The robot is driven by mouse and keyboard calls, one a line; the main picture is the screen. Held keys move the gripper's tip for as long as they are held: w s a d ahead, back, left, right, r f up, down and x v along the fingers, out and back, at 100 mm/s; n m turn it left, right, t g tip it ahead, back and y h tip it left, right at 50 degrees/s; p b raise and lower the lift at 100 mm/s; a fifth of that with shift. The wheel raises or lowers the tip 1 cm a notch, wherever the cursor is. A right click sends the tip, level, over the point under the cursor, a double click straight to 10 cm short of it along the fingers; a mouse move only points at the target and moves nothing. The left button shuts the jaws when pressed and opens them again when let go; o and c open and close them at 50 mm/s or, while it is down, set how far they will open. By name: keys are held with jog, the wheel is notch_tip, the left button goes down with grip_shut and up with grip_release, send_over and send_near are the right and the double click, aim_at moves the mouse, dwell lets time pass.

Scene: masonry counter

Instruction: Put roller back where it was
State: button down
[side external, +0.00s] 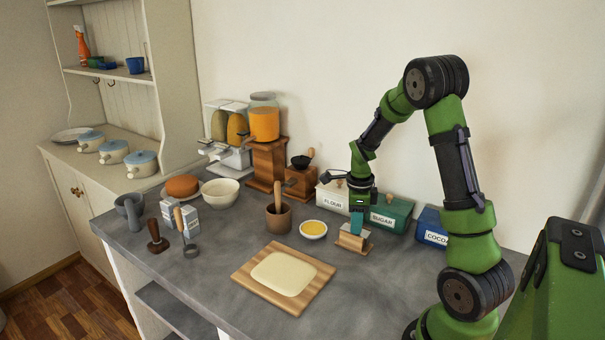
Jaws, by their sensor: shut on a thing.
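My gripper (359,205) points down at the right of the counter, in front of the labelled boxes. It is shut on a small teal upright piece (357,223), which seems to be the handle of the roller. Directly below is a light wooden piece (352,242) with a pale edge, low over or on the counter. I cannot tell where the roller ends and any stand begins, or whether it touches the counter. The roller's far side is hidden.
A wooden board (246,277) with flat pale dough (284,273) lies in front. A yellow-filled bowl (313,229) and a wooden mortar (279,217) stand close on the left. Flour (332,202), sugar (384,219) and cocoa (432,238) boxes stand behind and right. The front right counter is clear.

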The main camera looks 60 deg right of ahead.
jog(key=c, duration=1)
grip_release()
jog(key=shift+a+f, duration=0.25)
jog(key=shift+f, duration=0.3)
notch_tip(320, 180, up, 13)
jog(key=shift+d, duration=0.15)
jog(key=shift+a+r, duration=0.2)
jog(key=shift+r, duration=0.1)
jog(key=s+a+r+n+t, duration=0.2)
jog(key=a+n, duration=0.6)
jog(key=n, duration=0.1)
jog(key=s+a+r+n+t+y, duration=0.1)
jog(key=s+a+r+n+t, duration=0.1)
jog(key=a+n, duration=0.6)
jog(key=s+a+r+n+t+y, duration=0.1)
jog(key=s+a+r+n+t, duration=0.1)
jog(key=a+n, duration=0.7)
jog(key=shift+s+a+r+n+t, duration=0.3)
jog(key=shift+a+t, duration=0.15)
jog(key=shift+t, duration=0.15)
